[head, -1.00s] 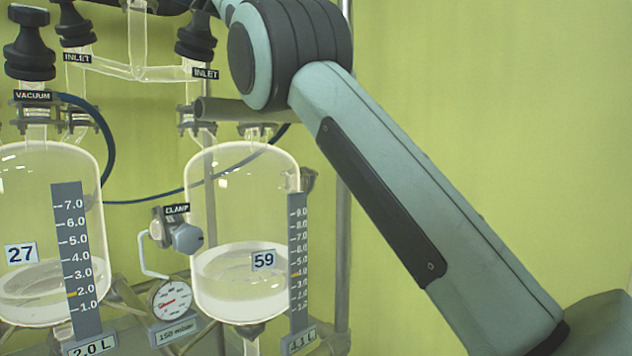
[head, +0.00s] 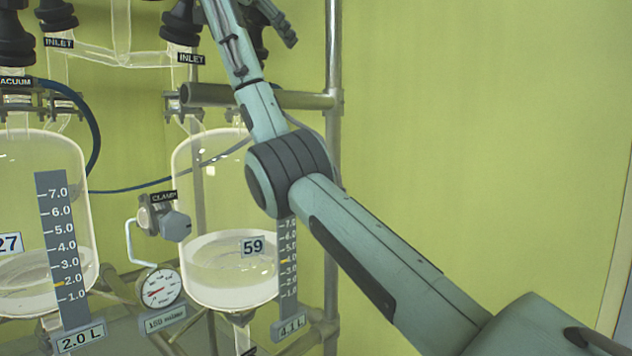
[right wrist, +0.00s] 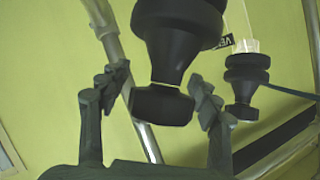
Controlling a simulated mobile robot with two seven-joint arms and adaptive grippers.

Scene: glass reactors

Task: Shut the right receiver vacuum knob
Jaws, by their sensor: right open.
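My right gripper (head: 276,22) shows at the top of the head view, partly cut off by the frame edge. In the right wrist view the gripper (right wrist: 162,84) is open, with one finger on each side of a black knob (right wrist: 165,102). The knob's end lies between the fingers, and I cannot tell whether they touch it. In the head view a black knob (head: 256,42) above the right receiver (head: 226,170), marked 59, is partly hidden behind my arm and gripper. Its label is not visible. My left gripper is not in view.
A second black knob (right wrist: 246,80) stands beside the first. In the head view, inlet knobs (head: 182,22), glass tubing (head: 122,60) and a metal crossbar (head: 290,99) crowd the top. The left receiver (head: 18,170) stands left. The wall area to the right is clear.

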